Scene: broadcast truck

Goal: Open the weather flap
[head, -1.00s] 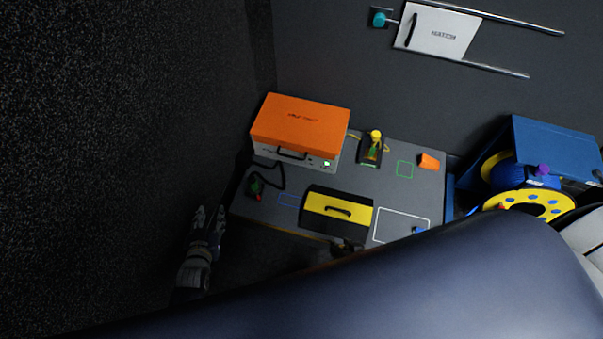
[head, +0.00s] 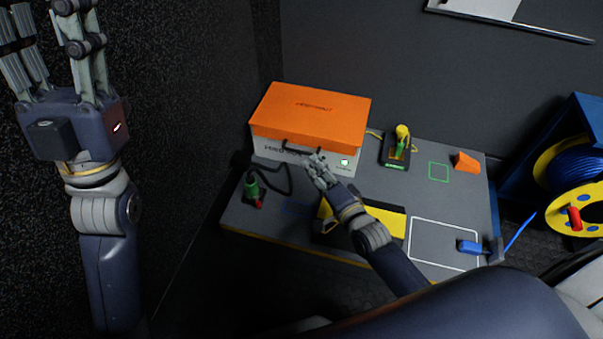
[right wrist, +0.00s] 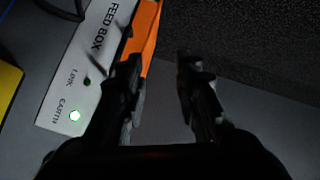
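The feed box (head: 268,148) is white with an orange lid, which I take as the weather flap (head: 312,112), and stands at the back left of the bench. The flap lies shut over the box, with a dark handle (head: 300,149) at its front edge. My right gripper (head: 318,163) is just in front of the handle; I cannot tell whether it touches. In the right wrist view its fingers (right wrist: 162,88) are apart with nothing between them, and the orange flap (right wrist: 146,38) shows behind them. My left gripper (head: 48,28) is raised at the upper left, open and empty.
On the bench (head: 350,255) are a yellow-and-black case (head: 390,219), partly hidden by my right arm, a green-and-red connector (head: 252,190), a yellow-and-green device (head: 400,145), an orange wedge (head: 466,162) and a blue plug (head: 470,247). A blue cable reel (head: 575,170) stands right.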

